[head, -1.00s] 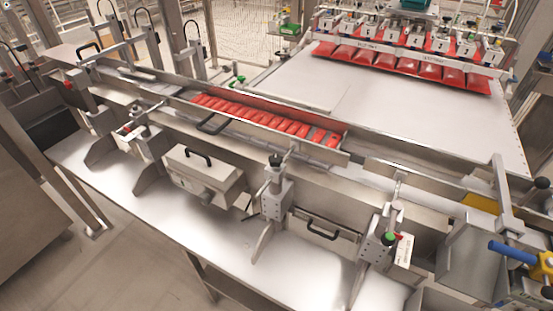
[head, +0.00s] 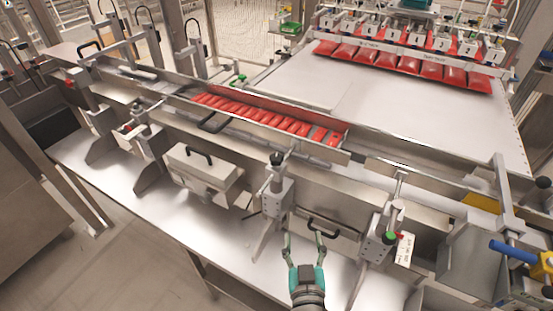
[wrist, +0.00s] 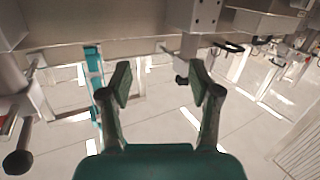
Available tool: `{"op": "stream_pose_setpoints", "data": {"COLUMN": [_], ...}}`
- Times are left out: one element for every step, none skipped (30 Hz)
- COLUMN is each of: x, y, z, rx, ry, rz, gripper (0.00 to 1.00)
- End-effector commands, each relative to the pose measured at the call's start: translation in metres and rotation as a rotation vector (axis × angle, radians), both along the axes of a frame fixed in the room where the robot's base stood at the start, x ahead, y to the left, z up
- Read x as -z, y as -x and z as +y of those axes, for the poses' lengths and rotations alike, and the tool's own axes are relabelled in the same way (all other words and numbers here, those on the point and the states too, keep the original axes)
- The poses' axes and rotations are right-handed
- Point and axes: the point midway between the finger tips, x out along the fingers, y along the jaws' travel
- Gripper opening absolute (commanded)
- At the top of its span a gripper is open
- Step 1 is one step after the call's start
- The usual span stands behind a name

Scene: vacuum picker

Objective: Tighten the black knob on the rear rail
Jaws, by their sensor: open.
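My gripper (head: 303,240) is open and empty in the lower middle of the head view, its fingers pointing toward the machine's front side. Its two fingers also show in the wrist view (wrist: 160,82), with a gap between them. Another black knob (head: 543,183) is at the far right. I cannot tell which knob belongs to the rear rail. In the wrist view a small black knob (wrist: 182,80) appears beyond the fingers, near the right one; nothing is held.
A long steel rail channel holds red packs (head: 270,119). A black handle (head: 323,226) is just above the fingertips. A blue-handled part (head: 512,252) is at right. The steel shelf (head: 240,262) has bare room left of my gripper.

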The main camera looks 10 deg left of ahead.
Motion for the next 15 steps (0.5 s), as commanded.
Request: {"op": "stream_pose_setpoints", "data": {"x": [-0.016,-0.024,-0.035,-0.043,-0.051,-0.061,-0.067,-0.074,-0.082,-0.087,-0.092,-0.097,-0.1,-0.102,-0.104], "y": [-0.012,-0.018,-0.025,-0.03,-0.034,-0.039,-0.042,-0.045,-0.048,-0.05,-0.051,-0.053,-0.054,-0.055,-0.056], "z": [0.015,0.022,0.031,0.037,0.044,0.051,0.057,0.062,0.067,0.071,0.074,0.077,0.079,0.081,0.082], "rx": [0.006,0.013,0.021,0.03,0.036,0.046,0.054,0.06,0.069,0.074,0.078,0.085,0.088,0.092,0.094], "ry": [-0.015,-0.022,-0.033,-0.041,-0.051,-0.062,-0.071,-0.079,-0.089,-0.097,-0.103,-0.11,-0.115,-0.117,-0.12], "rz": [-0.021,-0.03,-0.039,-0.048,-0.054,-0.064,-0.068,-0.075,-0.082,-0.086,-0.089,-0.092,-0.095,-0.097,-0.098], "gripper": [0.62,0.62,0.62,0.62,0.62,0.62,0.62,0.62,0.62,0.62,0.62,0.62,0.62,0.62,0.62]}}
